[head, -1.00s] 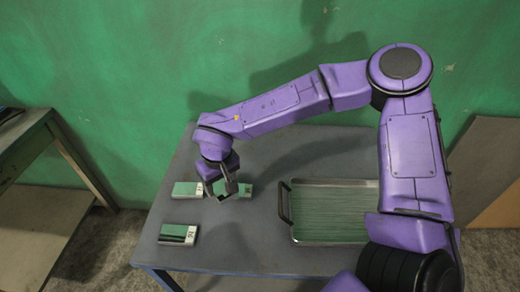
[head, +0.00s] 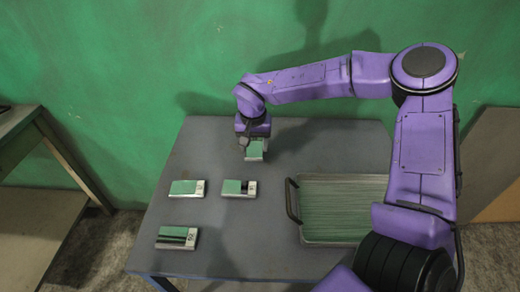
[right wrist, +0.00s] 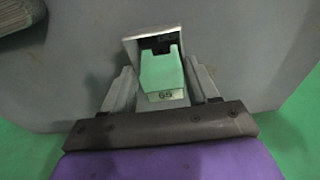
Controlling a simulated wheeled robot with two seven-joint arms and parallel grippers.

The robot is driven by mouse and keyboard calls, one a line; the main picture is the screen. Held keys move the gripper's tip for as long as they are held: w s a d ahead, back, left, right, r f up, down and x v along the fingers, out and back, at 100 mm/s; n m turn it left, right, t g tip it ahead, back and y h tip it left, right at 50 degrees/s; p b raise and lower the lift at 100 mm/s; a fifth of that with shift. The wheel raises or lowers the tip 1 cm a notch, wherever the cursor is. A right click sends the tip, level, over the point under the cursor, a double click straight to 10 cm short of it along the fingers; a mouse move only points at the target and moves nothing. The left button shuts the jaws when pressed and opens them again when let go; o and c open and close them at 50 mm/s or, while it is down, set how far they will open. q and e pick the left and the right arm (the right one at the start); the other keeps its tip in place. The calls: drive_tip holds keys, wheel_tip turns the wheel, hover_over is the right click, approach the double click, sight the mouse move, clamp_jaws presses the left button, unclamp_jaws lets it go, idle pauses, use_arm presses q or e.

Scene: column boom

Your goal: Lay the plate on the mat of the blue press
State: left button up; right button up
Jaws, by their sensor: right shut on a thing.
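My right gripper (head: 255,141) is shut on a small green-topped piece with a pale metal end (head: 256,152), which may be the plate. In the right wrist view the piece (right wrist: 162,74) sits between the two fingers; its near end has a label that looks like "69", and a dark recess and pale rim show at its far end. It is over the back part of the grey table; I cannot tell its height. I see no blue press or mat. My left gripper is not in view.
A metal tray (head: 345,243) with a dark handle (head: 292,202) lies at right. Another bench (head: 18,140) stands at far left.

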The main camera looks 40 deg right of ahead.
sight(261, 147)
drive_tip(key=shift+w+d+f, duration=0.1)
drive_tip(key=shift+d+f, duration=0.3)
drive_tip(key=shift+d, duration=0.05)
drive_tip(key=shift+s+d+f, duration=0.1)
drive_tip(key=shift+s+d, duration=0.15)
drive_tip(key=shift+s, duration=0.05)
drive_tip(key=f, duration=0.3)
drive_tip(key=shift+d+f, duration=0.35)
drive_tip(key=shift+w+f, duration=0.15)
drive_tip(key=shift+f, duration=0.05)
drive_tip(key=shift+s+r, duration=0.1)
drive_tip(key=shift+s, duration=0.15)
drive_tip(key=o, duration=1.6)
